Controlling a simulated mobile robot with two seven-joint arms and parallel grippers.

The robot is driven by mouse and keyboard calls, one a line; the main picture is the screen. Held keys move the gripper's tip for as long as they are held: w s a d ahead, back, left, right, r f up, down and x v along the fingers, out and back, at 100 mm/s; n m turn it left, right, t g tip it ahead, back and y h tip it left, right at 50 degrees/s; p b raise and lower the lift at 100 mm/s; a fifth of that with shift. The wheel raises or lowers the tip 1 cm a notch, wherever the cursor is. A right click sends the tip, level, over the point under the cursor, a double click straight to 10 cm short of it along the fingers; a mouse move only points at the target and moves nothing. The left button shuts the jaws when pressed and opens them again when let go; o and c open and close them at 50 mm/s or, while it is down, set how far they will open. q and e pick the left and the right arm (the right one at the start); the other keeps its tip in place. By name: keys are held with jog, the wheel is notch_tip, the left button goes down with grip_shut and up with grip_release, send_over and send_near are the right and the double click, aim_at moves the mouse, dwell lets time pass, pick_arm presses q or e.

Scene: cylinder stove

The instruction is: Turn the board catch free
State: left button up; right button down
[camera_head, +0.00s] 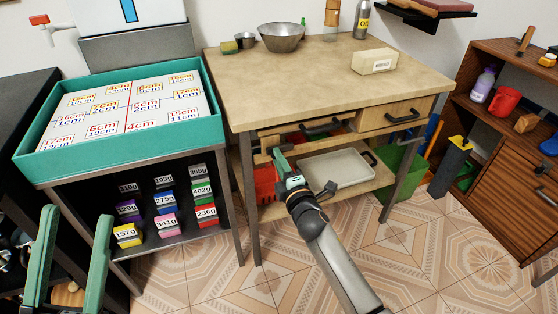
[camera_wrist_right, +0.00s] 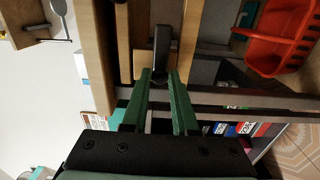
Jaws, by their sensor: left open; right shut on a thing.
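The board catch appears in the right wrist view as a dark upright bar (camera_wrist_right: 161,42) against a light wooden piece (camera_wrist_right: 138,40). My right gripper (camera_wrist_right: 160,78) has its green fingers shut on the lower end of the bar. In the head view my right gripper (camera_head: 280,160) reaches under the left front of the wooden table; the catch is too small and hidden there to make out.
The wooden table (camera_head: 290,90) has drawers (camera_head: 398,114) and a lower shelf holding a pale tray (camera_head: 337,168). A red basket (camera_wrist_right: 280,38) is near the right gripper. A teal-rimmed stand (camera_head: 120,142) with labelled weights is at left. Tiled floor (camera_head: 430,255) is clear at front right.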

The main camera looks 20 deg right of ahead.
dwell(0.3)
jog(key=c, duration=0.8)
grip_release()
jog(key=shift+o, duration=0.2)
pick_arm(q)
jog(key=shift+r, duration=0.1)
pick_arm(e)
jog(key=shift+s, duration=0.1)
pick_arm(q)
jog(key=shift+w+a+f+n+y+p, duration=0.15)
jog(key=shift+w+n+y+p, duration=0.3)
jog(key=shift+w+y+p, duration=0.25)
jog(key=shift+w+a+f+n+y+p, duration=0.15)
jog(key=shift+w+n+y+p, duration=0.25)
jog(key=shift+y, duration=0.4)
pick_arm(e)
jog(key=s, duration=1.2)
jog(key=shift+s+d, duration=0.2)
pick_arm(q)
jog(key=shift+d, duration=0.1)
